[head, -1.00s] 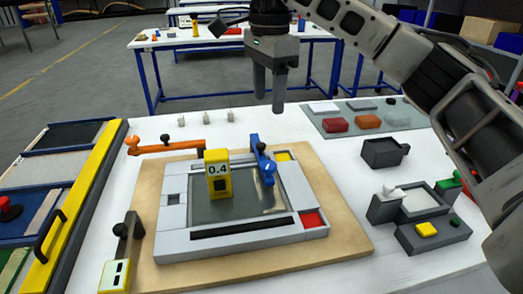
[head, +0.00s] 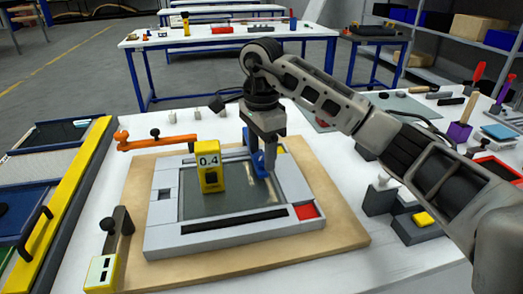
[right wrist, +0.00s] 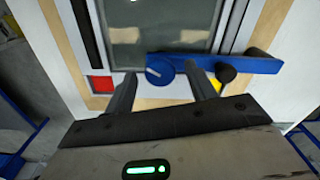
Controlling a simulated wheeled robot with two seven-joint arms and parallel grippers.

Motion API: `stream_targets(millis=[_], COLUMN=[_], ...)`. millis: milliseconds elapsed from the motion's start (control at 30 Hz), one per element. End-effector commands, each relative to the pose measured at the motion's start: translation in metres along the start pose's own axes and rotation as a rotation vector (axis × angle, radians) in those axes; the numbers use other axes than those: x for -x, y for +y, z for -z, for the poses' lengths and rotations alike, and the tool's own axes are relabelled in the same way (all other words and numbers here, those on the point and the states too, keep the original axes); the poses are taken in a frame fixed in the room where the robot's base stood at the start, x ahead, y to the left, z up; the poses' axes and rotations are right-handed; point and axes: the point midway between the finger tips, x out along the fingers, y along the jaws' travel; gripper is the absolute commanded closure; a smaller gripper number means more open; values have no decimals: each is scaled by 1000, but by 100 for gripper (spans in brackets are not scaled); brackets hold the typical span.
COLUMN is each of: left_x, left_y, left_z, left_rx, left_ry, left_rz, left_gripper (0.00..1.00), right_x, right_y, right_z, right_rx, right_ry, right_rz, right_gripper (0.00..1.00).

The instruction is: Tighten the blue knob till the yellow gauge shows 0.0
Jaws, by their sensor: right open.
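The yellow gauge (head: 211,178) stands upright on the grey plate in the middle of the frame and reads 0.4. The blue knob (right wrist: 160,70) is a round cap at one end of a blue clamp arm (right wrist: 225,64) in the right wrist view. In the head view the blue clamp arm (head: 248,146) is partly hidden behind my right gripper (head: 266,174). My right gripper also shows in the right wrist view (right wrist: 161,73), open, with a fingertip on either side of the blue knob. I cannot tell whether the fingers touch it. My left gripper is out of view.
A grey frame (head: 160,236) holds the plate on a tan board (head: 330,240). An orange clamp arm (head: 160,143) lies behind the gauge. A dark handle lever (head: 115,228) stands front left. Small grey fixtures (head: 380,198) stand to the right, partly behind my arm.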

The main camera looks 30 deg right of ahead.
Motion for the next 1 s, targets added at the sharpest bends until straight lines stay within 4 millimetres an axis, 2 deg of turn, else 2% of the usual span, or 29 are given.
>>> stream_targets(millis=[267,300,400,467,767,1000], left_x=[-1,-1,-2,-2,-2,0], left_y=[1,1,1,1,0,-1], left_z=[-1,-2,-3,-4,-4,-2], left_rx=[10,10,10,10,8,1], left_ry=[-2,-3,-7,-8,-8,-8], left_rz=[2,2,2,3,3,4], left_gripper=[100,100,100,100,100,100], right_x=[-2,-2,-2,-2,-2,-2], right_y=[0,0,0,0,0,0], right_z=[0,0,0,0,0,1], right_rx=[-1,-1,-1,-1,-23,-134], right_ry=[0,0,0,0,1,2], right_rz=[0,0,0,0,-1,-1], right_gripper=[44,47,75,89,89,89])
